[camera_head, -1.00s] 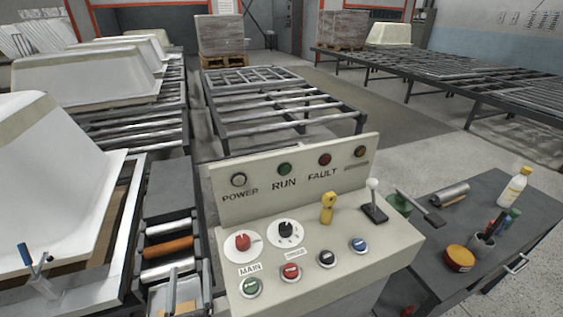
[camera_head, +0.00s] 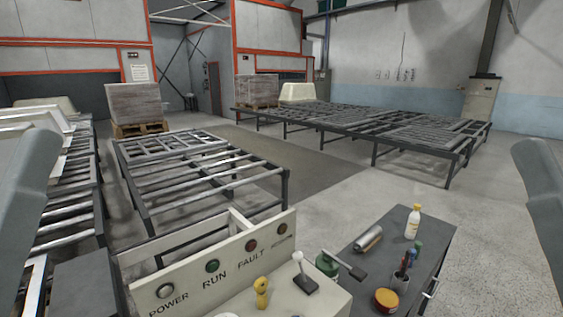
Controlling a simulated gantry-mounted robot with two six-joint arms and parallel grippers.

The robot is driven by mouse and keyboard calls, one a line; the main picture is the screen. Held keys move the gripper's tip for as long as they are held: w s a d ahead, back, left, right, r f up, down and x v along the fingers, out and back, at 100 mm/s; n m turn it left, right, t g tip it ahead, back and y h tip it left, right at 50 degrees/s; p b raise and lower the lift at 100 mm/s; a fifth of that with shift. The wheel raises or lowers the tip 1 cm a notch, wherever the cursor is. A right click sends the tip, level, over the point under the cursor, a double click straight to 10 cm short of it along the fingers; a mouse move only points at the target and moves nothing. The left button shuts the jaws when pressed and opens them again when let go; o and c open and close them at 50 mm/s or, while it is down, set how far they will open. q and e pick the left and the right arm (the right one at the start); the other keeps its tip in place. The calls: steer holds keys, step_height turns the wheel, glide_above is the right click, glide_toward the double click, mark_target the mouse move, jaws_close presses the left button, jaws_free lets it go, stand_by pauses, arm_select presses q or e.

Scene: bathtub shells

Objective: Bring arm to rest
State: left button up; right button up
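Parts of my two arms show as grey links at the left and right edges of the head view. Neither gripper shows; both are outside the picture. The control panel (camera_head: 215,262) stands at the bottom centre, with POWER, RUN and FAULT lamps along its upright face. On its top are a yellow knob (camera_head: 262,291) and a lever with a white ball (camera_head: 299,258). The lower part of the panel is cut off by the picture edge.
A dark cabinet (camera_head: 440,240) at the right carries a bottle (camera_head: 412,222), a metal cylinder (camera_head: 368,240), an orange tin (camera_head: 386,301) and a cup of tools. Roller frames (camera_head: 205,168) stand behind the panel. White tub shells line the left. Floor at the right is clear.

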arm_select(q)
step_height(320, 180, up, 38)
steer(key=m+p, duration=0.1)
steer(key=p, duration=3.7)
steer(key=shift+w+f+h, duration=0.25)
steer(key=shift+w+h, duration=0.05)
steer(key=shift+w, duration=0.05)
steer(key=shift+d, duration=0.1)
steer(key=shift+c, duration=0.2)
